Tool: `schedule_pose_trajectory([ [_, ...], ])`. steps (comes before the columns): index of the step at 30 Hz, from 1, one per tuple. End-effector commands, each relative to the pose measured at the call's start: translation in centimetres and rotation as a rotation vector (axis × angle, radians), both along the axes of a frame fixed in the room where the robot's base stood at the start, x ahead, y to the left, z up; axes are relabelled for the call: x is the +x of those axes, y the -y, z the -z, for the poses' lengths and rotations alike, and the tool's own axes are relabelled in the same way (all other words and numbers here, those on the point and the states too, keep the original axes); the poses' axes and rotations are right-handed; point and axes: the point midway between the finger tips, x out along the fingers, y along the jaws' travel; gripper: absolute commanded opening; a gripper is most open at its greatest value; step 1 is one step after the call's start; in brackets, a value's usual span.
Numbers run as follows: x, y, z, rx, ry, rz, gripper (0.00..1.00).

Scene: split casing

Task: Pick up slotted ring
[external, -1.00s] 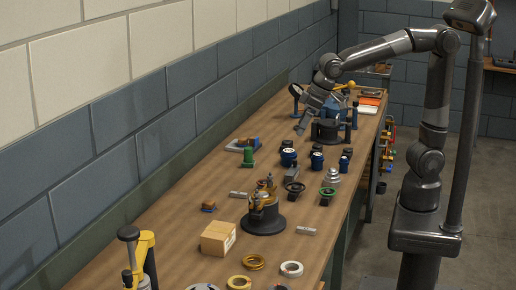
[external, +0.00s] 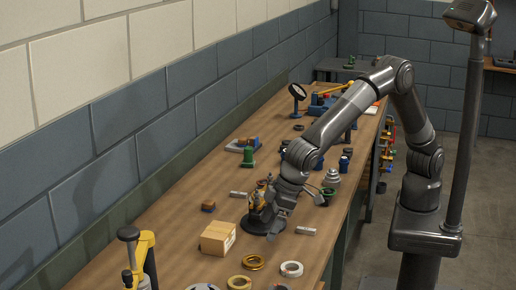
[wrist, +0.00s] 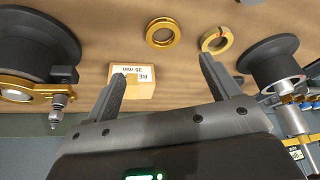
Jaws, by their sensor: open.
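A yellow ring (wrist: 216,40) lies flat on the bench in the wrist view and seems to have a small gap in its rim; I take it as the slotted ring. It also shows at the front of the bench in the external view (external: 239,282). A closed-looking gold ring (wrist: 163,32) lies beside it, also seen in the external view (external: 253,262). My gripper (wrist: 160,82) is open and empty, above the bench. In the external view my gripper (external: 273,236) is beside the black round base, farther along the bench than both rings.
A cardboard box (wrist: 133,80) shows between my fingers in the wrist view, below them on the bench. A black round base with brass parts (wrist: 35,50) is on the left, another black base (wrist: 270,62) on the right. A white ring (external: 291,269) lies near the front edge.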

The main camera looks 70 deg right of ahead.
Motion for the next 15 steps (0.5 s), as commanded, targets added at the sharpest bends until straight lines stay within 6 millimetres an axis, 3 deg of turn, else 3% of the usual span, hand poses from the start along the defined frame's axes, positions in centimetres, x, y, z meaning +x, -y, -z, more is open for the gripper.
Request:
schedule_pose_trajectory([
  [9,1.5,-0.7,4.2,-0.002,0.0,0.001,0.81],
  [15,1.9,-1.1,5.5,-0.002,0.0,-0.001,0.81],
])
